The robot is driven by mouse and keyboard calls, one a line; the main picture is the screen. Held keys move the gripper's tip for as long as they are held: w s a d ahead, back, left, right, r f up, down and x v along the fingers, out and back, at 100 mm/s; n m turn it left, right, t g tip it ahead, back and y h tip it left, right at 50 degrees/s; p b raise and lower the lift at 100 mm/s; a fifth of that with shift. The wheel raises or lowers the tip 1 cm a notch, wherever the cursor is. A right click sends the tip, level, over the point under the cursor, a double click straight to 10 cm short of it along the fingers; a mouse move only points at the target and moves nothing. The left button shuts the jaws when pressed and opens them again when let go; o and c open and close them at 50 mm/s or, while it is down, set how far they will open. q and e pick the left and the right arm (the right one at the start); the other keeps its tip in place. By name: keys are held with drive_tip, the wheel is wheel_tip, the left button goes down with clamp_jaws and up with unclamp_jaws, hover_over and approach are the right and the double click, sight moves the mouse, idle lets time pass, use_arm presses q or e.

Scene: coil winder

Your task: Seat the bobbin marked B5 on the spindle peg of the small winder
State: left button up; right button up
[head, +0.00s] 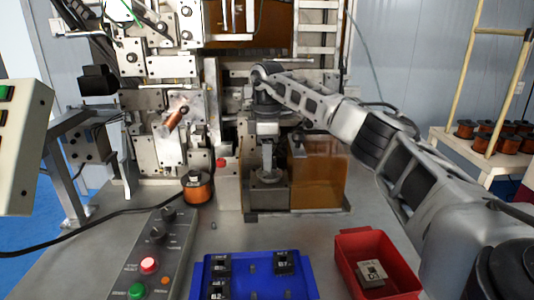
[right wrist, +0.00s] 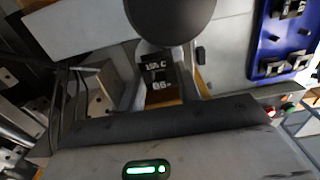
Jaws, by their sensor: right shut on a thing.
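My right gripper (head: 268,160) points straight down over a squat grey block with a dark top (head: 268,190), which appears to be the small winder. In the right wrist view, a small dark piece with white lettering (right wrist: 158,76) sits between the fingers and appears to be the held bobbin. Its lower line looks like "B5" or "05", too blurred to be sure. The gripper is shut on it. In the head view the fingers hide it. I cannot see the spindle peg or tell whether the bobbin touches it. My left gripper is out of view.
An amber panel (head: 322,182) stands close right of the grey block. A copper spool (head: 197,188) stands left of it. A blue tray (head: 208,262) with dark marked pieces, a red bin (head: 352,245) and a button panel (head: 150,250) lie in front.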

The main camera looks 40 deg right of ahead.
drive_tip(key=shift+f, duration=0.65)
drive_tip(key=o, duration=1)
drive_tip(key=shift+f, duration=0.1)
wheel_tip(320, 180, up, 16)
idle(0.3)
